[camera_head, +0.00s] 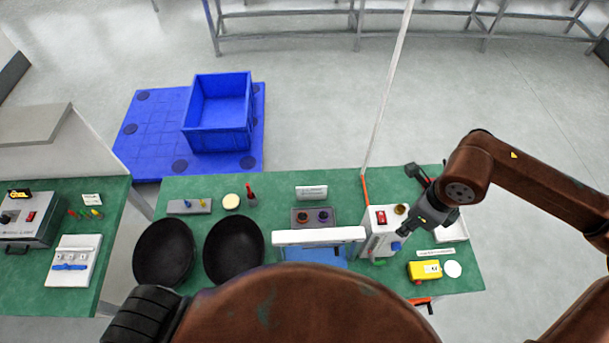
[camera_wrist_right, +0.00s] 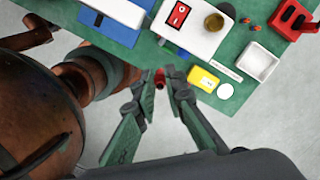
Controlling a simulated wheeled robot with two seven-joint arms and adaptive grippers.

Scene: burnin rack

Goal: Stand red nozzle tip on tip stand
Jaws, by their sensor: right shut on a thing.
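In the head view the piece cannot be made out. A grey block (camera_head: 177,207) with small yellow and blue tips on it, which looks like the tip stand, lies at the back left of the table. My left gripper is not in view.
The white device (camera_head: 378,241) has a red switch. A yellow box (camera_head: 424,270) and a white disc (camera_head: 453,269) lie at the right front. Two black pans (camera_head: 234,250) (camera_head: 163,253) fill the left. A red-topped bottle (camera_head: 251,197) stands near a round cream disc (camera_head: 231,202).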

